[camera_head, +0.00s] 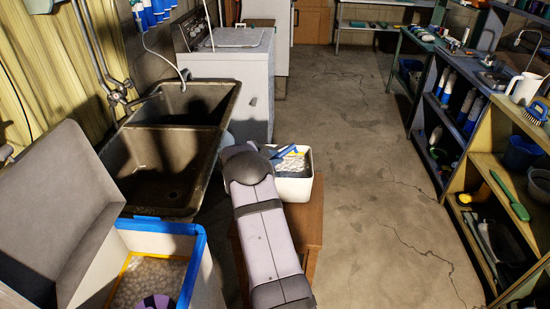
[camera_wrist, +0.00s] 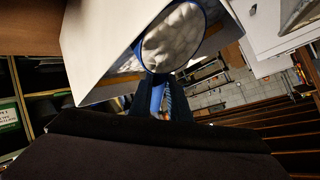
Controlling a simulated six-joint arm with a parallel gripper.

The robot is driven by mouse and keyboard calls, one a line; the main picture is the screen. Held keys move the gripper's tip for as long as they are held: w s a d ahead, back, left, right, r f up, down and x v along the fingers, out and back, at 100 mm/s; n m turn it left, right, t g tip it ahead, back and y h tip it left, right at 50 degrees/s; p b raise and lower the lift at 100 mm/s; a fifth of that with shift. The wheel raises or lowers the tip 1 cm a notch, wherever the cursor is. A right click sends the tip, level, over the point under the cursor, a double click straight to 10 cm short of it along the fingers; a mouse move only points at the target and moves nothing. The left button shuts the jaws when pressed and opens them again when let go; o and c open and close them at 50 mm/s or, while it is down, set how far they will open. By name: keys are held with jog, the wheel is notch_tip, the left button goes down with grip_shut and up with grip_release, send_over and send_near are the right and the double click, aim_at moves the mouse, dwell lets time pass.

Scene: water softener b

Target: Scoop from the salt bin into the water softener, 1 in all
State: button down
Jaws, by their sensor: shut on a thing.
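My gripper (camera_wrist: 160,108) is shut on the blue handle of a scoop (camera_wrist: 158,92). The scoop's round blue-rimmed bowl holds white pellets in the wrist view. In the head view, part of the blue scoop (camera_head: 286,152) shows at a white tub (camera_head: 293,189) on a wooden stand, apparently the salt bin; my arm hides its left part. A white box with a blue rim (camera_head: 197,262), apparently the water softener, stands at lower left, with its grey lid (camera_head: 60,205) raised. Pale pellets (camera_head: 155,275) lie inside it. The fingertips are hidden in the head view.
A double sink (camera_head: 165,165) stands between the lid and the tub, with a white appliance (camera_head: 230,80) behind it. Shelves (camera_head: 480,140) with bottles and tools line the right. The cracked concrete floor (camera_head: 360,210) between is clear.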

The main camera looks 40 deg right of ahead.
jog(key=shift+r, duration=0.2)
notch_tip(320, 180, up, 8)
jog(key=p, duration=0.8)
jog(key=shift+r, duration=0.15)
jog(key=shift+r+y+p, duration=0.15)
jog(key=shift+y+p, duration=0.15)
jog(key=shift+p, duration=1.15)
jog(key=y+p, duration=0.1)
jog(key=p, duration=0.4)
jog(key=m+y+p, duration=0.1)
jog(key=y+p, duration=0.1)
jog(key=p, duration=0.4)
jog(key=shift+m+t, duration=0.3)
jog(key=shift+t, duration=0.1)
jog(key=shift+y+p, duration=0.6)
jog(key=shift+p, duration=0.6)
jog(key=shift+f, duration=0.2)
